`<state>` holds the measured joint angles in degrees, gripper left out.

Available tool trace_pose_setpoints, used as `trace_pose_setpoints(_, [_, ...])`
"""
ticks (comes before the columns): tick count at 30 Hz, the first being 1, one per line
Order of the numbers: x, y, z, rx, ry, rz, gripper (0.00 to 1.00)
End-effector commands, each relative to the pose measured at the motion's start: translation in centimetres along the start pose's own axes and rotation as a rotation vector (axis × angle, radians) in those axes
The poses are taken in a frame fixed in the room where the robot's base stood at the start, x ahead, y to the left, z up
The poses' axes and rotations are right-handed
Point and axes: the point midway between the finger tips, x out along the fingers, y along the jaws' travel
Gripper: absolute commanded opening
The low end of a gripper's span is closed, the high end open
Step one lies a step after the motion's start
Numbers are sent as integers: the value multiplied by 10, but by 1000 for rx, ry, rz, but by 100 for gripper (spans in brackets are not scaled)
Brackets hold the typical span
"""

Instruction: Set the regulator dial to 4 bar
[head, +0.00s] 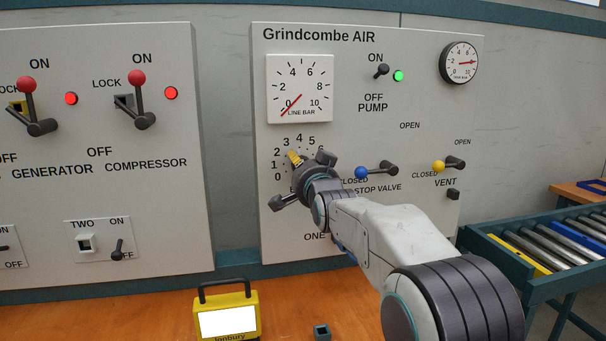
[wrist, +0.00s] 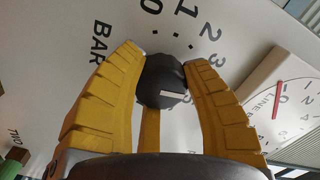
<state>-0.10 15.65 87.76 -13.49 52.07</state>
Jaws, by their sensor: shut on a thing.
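The regulator dial's dark round knob (wrist: 163,80) sits between the yellow fingers of my gripper (wrist: 165,68) in the wrist view, with a finger on each side. My gripper is shut on it. The knob carries a short white mark pointing right in that view, toward the right finger, which hides the scale there. Numbers 0 to 3 show around the knob. In the head view, my gripper (head: 304,165) is at the dial on the Grindcombe AIR panel (head: 360,120) and hides the knob. Scale numbers 0 to 5 show around it.
The line gauge (head: 300,88) above the dial has its red needle near 0. The blue stop valve lever (head: 375,171) and yellow vent lever (head: 448,165) lie to the right. A green light (head: 398,76) glows beside the pump switch (head: 381,71). A yellow lantern-like box (head: 197,321) stands below.

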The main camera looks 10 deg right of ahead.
Motion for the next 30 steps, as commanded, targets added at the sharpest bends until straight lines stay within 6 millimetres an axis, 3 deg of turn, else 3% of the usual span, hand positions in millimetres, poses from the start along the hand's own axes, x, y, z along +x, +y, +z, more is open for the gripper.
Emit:
trace_pose_setpoints(9, [1, 3, 5, 115, -10, 9, 11])
trace_pose_setpoints(26, [1, 2, 5, 139, -10, 8, 11])
trace_pose_setpoints(27, [1, 2, 5, 139, -10, 8, 46])
trace_pose_setpoints(30, [1, 2, 4, 139, -9, 6, 55])
